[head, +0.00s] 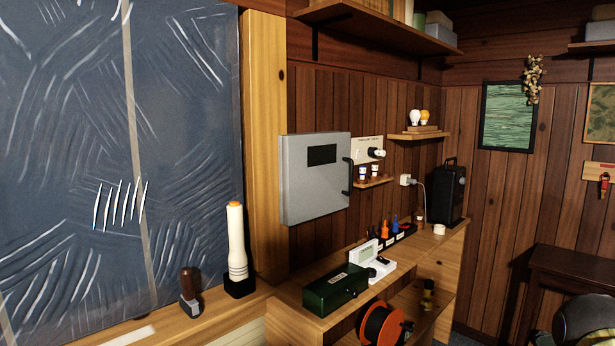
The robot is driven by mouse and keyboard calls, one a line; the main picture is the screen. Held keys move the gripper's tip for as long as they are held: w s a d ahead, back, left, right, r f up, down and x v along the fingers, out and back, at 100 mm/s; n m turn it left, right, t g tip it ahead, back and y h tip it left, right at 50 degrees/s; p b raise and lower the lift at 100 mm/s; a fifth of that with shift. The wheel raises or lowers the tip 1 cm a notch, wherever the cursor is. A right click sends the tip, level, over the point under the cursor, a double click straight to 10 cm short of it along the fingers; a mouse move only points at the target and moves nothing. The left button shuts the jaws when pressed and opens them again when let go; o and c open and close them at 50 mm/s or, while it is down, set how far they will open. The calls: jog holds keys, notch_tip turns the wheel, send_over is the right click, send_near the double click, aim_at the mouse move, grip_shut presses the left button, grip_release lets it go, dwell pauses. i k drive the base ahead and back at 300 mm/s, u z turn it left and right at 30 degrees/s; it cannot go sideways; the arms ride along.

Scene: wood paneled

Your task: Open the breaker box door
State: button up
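The breaker box (310,185) is a grey metal cabinet on the wood-paneled wall, near the middle of the head view. Its door looks shut. A dark rectangular panel (322,155) sits in the upper part of the door. A black vertical handle (347,176) is on the door's right edge. My gripper is not in view, so I cannot see whether it is open or shut.
A wooden bench (285,303) runs below the box, carrying a dark green case (335,288), a white meter (364,252) and a black speaker-like box (448,194). A small shelf (372,181) is right of the handle. A wooden post (264,130) stands left.

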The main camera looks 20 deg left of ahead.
aim_at(318, 168)
jog(key=u, duration=0.35)
jog(key=i, duration=1.2)
jog(key=u, duration=0.3)
